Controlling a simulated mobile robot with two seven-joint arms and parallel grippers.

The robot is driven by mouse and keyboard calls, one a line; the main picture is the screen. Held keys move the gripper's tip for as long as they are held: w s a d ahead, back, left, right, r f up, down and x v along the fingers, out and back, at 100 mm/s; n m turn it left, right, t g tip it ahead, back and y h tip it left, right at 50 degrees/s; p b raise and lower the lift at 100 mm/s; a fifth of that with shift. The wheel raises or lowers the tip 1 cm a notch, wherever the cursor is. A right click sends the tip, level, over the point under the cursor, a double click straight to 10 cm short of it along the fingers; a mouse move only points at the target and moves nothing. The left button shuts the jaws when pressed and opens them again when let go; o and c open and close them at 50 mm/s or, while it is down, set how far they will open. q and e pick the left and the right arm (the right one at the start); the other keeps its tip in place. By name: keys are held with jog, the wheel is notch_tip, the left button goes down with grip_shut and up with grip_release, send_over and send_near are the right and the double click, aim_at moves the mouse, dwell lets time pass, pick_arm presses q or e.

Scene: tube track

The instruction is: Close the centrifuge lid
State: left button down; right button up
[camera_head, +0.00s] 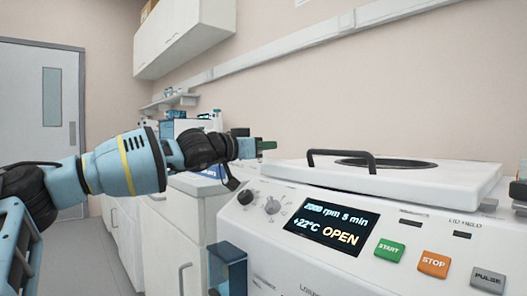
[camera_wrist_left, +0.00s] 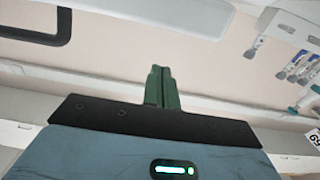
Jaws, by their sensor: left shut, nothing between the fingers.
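The white centrifuge (camera_head: 330,205) fills the lower right of the head view, and its display (camera_head: 326,226) reads OPEN. Its white lid (camera_head: 440,180) lies almost flat over the body, with a black handle (camera_head: 342,153) and a dark round window. I cannot tell whether it is latched. My left gripper (camera_head: 267,146) is to the left of the lid, near handle height and apart from it. Its green fingers are shut together and empty in the left wrist view (camera_wrist_left: 162,88), where the black handle (camera_wrist_left: 66,28) shows at upper left. My right gripper is not recognisable in view.
The front panel carries a green START button (camera_head: 389,250), an orange STOP button (camera_head: 434,264) and a grey PULSE button (camera_head: 488,279). White cabinets (camera_head: 172,225) stand at left, with lab items on the counter. In the wrist view, several pipettes (camera_wrist_left: 290,66) hang at right.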

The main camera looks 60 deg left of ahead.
pick_arm(q)
jog(key=s+d+f+b, duration=0.1)
jog(key=s+d+f, duration=0.1)
jog(key=s, duration=0.7)
jog(key=shift+f, duration=0.65)
jog(key=shift+s, duration=0.1)
